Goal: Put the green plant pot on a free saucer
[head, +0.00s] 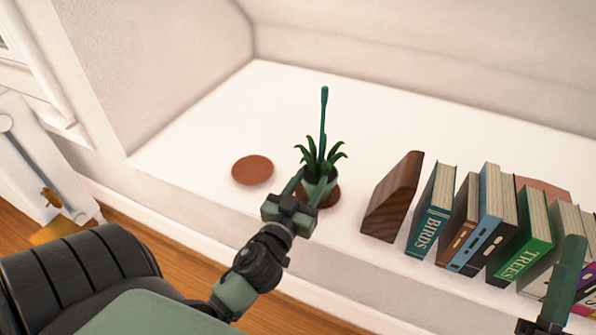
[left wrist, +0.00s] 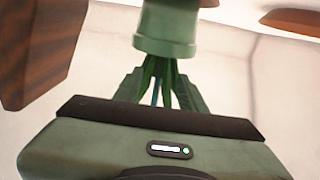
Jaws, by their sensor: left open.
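The green plant pot (head: 319,189) holds a leafy plant with a tall teal stick. It stands upright on a brown saucer (head: 333,198) on the white ledge. It also shows upside down at the top of the left wrist view (left wrist: 166,28). A free brown saucer (head: 252,170) lies to its left, also visible in the left wrist view (left wrist: 294,22). My left gripper (head: 307,186) is open at the pot's near side, fingers pointing towards it; contact is unclear. My right gripper (head: 566,285) is partly visible at the right edge; its jaw state is unclear.
A wooden bookend (head: 393,197) stands right of the pot, beside a row of leaning books (head: 477,222). A reddish-brown flat thing (head: 545,188) is partly hidden behind the books. The ledge around the free saucer is clear; walls rise behind and left.

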